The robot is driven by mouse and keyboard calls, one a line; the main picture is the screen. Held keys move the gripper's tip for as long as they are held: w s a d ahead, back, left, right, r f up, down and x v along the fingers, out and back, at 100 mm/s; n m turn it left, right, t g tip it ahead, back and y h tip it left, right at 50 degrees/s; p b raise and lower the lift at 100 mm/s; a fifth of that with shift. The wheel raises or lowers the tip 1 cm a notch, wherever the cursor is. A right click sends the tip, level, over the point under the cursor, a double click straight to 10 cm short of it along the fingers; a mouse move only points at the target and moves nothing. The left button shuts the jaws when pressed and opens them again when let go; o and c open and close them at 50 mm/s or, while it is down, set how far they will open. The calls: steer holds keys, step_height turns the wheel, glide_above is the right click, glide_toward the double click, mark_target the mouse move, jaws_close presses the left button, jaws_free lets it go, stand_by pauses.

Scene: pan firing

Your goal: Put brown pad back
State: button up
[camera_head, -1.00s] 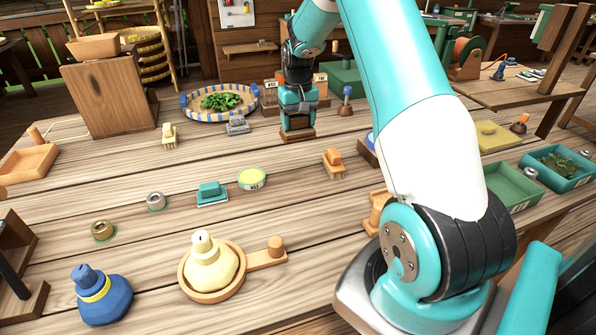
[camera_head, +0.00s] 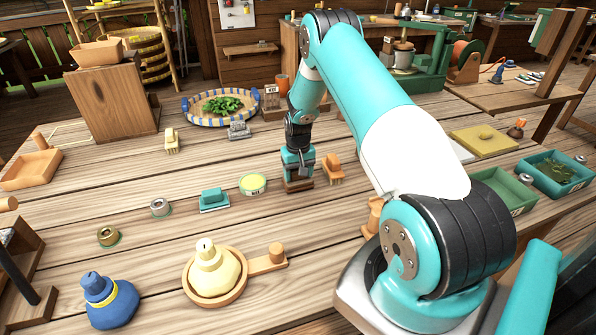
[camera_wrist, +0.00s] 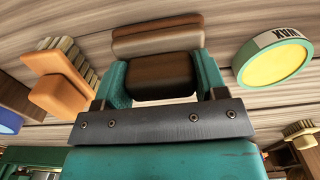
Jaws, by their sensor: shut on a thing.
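The brown pad (camera_wrist: 157,38) has a dark brown block-shaped handle and a wider base. My gripper (camera_wrist: 160,85) is shut on the handle, one teal finger on each side. In the head view my gripper (camera_head: 298,168) points down over the middle of the table, with the pad (camera_head: 298,185) beneath it. The pad is at or just above the table; I cannot tell whether it touches.
Just right of my gripper is an orange brush (camera_head: 334,170); to its left are a yellow-topped round tin (camera_head: 253,184) and a teal pad (camera_head: 213,200). A blue-and-white rimmed basket (camera_head: 190,118) stands behind. Bare table lies in front of my gripper.

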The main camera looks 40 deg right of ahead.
steer(key=shift+f+b, duration=0.3)
steer(key=o, duration=1.6)
steer(key=shift+r, duration=0.15)
